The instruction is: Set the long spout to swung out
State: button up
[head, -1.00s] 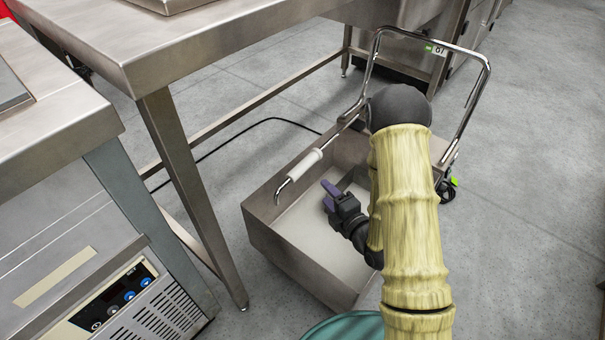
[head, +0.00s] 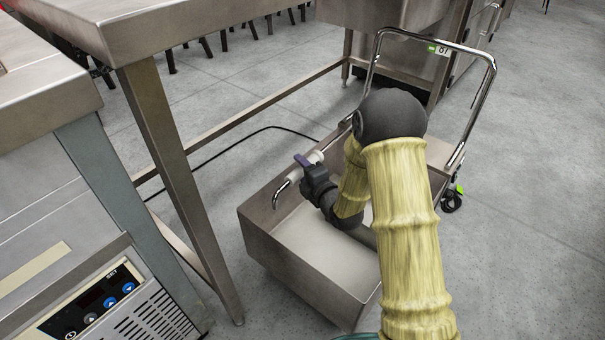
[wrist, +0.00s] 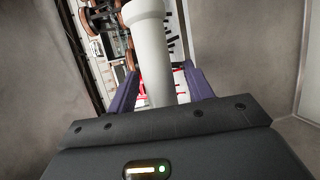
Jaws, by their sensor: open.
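The long spout (head: 280,191) is a thin chrome tube with a bent end and a white sleeve. It lies along the left rim of the steel basin (head: 290,258) on a wheeled cart. In the wrist view the white sleeve (wrist: 148,42) runs between the two purple fingers. My gripper (head: 302,160) is open at the sleeve, partly covering it in the head view. In the wrist view, a finger of my gripper (wrist: 160,88) stands on each side of the sleeve; I cannot tell whether either touches. My arm hides the spout's far end.
A steel table (head: 165,28) with a leg and low rail stands left of the cart. A unit with a control panel (head: 92,302) is at the lower left. The cart's chrome handle (head: 487,85) rises behind.

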jog(key=shift+w, duration=0.1)
grip_shut()
dwell(0.3)
